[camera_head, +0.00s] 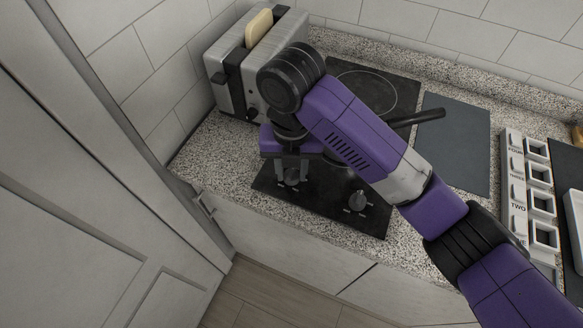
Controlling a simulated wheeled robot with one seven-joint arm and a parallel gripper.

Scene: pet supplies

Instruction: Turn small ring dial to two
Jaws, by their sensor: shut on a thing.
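The black cooktop (330,213) lies in the counter. Two knobs stand along its front edge. My gripper (291,174) points down over the left knob (292,181) and is shut on it, with a finger at either side. The right knob (358,201) stands free, apart from my gripper. The small marks around the knobs are too small to read, so I cannot tell the setting of the left knob. My arm hides the middle of the cooktop. A large ring outline (366,91) shows at the back.
A steel toaster (233,77) with bread (259,27) stands close behind my gripper at left. A black pan handle (418,118) sticks out right of my arm. A dark grey board (458,145) and a white labelled holder (517,190) lie further right.

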